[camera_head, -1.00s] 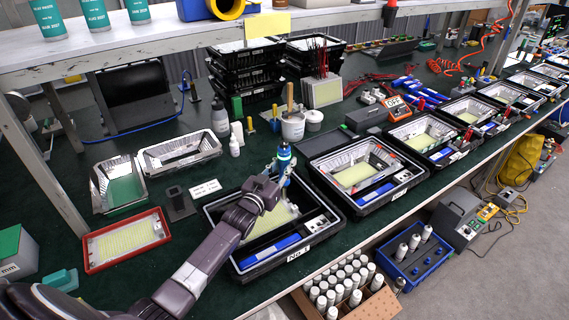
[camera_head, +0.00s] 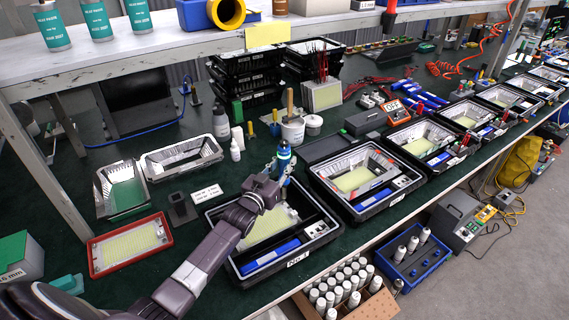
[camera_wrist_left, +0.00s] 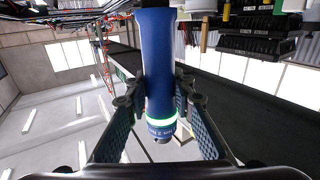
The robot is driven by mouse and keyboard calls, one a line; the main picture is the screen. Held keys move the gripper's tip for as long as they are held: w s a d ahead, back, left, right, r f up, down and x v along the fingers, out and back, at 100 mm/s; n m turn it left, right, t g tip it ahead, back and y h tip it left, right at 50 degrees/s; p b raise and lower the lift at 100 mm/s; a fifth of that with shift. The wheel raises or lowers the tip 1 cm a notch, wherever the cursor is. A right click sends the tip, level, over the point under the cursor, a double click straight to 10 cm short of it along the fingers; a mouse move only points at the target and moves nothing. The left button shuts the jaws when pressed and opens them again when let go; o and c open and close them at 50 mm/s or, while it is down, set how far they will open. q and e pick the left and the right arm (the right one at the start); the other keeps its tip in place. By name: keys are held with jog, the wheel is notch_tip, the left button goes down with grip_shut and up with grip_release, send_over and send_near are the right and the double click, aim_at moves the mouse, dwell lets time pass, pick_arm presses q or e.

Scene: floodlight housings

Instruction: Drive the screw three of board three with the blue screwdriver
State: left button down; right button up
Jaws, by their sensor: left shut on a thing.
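The blue screwdriver (camera_head: 284,156), a thick blue body with a green glowing ring, stands roughly upright in my left gripper (camera_head: 280,174), above the back part of the nearest tray, No 1 (camera_head: 309,255). In the left wrist view the blue body (camera_wrist_left: 160,65) sits between the two fingers of my left gripper (camera_wrist_left: 158,100), which are shut on it. The third black tray along the row, with a yellow board (camera_head: 421,146) in a silver housing, lies further right, apart from the gripper. Its screws are too small to make out. My right gripper is not in view.
A second tray (camera_head: 396,199) stands between tray No 1 and the third one. A white cup (camera_head: 293,131) with tools and a white bottle (camera_head: 235,151) stand behind. A red-framed panel (camera_head: 90,260) lies at left. Cans (camera_head: 345,290) stand in a box below the bench.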

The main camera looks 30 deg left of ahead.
aim_at(281, 150)
pick_arm(q)
notch_tip(281, 150, up, 7)
jog(key=p, duration=0.5)
jog(key=shift+f, duration=0.3)
